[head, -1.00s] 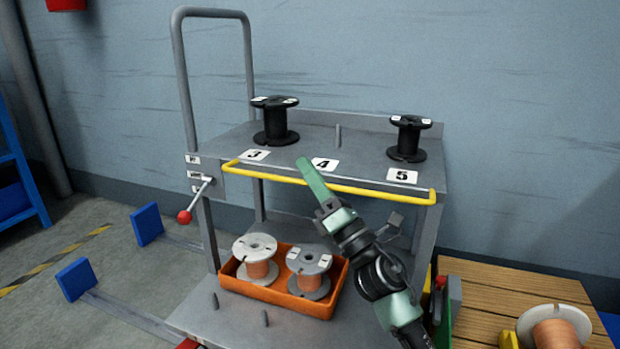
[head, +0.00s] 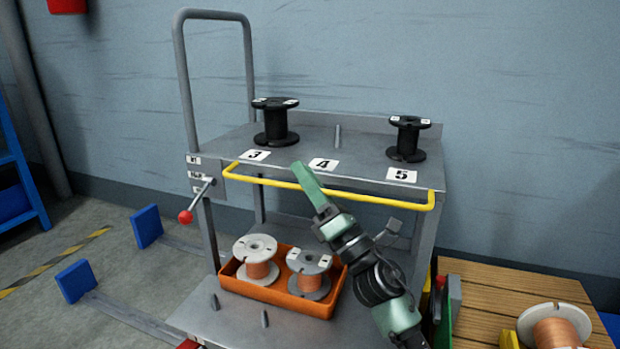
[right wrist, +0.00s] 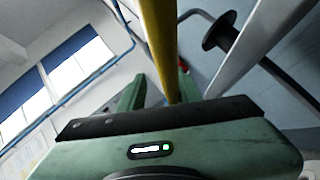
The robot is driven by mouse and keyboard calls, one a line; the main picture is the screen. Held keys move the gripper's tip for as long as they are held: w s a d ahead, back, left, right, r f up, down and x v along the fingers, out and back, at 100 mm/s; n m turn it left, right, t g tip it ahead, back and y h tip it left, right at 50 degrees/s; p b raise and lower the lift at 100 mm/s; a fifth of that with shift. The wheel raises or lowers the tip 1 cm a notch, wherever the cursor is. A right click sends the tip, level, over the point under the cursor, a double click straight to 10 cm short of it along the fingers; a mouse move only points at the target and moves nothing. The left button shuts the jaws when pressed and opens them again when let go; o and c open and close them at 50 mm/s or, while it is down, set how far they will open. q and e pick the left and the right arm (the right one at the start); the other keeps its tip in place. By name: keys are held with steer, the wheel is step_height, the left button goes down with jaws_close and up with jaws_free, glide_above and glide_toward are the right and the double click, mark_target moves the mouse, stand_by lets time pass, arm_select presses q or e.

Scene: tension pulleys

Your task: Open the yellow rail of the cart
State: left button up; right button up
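The yellow rail (head: 372,197) runs along the front edge of the cart's top shelf (head: 225,142), tilted slightly out and down from it. My right gripper (head: 305,178) is at the middle of the rail in the head view, with a green finger crossing it. In the right wrist view the rail (right wrist: 158,45) passes between the two green fingers (right wrist: 158,88). It lies close to the right finger, with a gap to the left one, so the gripper looks open around it. My left gripper is not in view.
Two black spools (head: 276,122) (head: 407,139) stand on the top shelf. A lever with a red ball (head: 185,217) is at the cart's left side. An orange tray (head: 262,291) with copper spools sits on the lower shelf. A wooden surface (head: 485,283) is at the right.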

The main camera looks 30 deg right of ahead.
steer(key=shift+d, duration=0.1)
stand_by(0.5)
steer(key=shift+s+d+f+h, duration=0.1)
steer(key=shift+s+f+h, duration=0.2)
steer(key=v, duration=0.7)
steer(key=shift+p, duration=0.35)
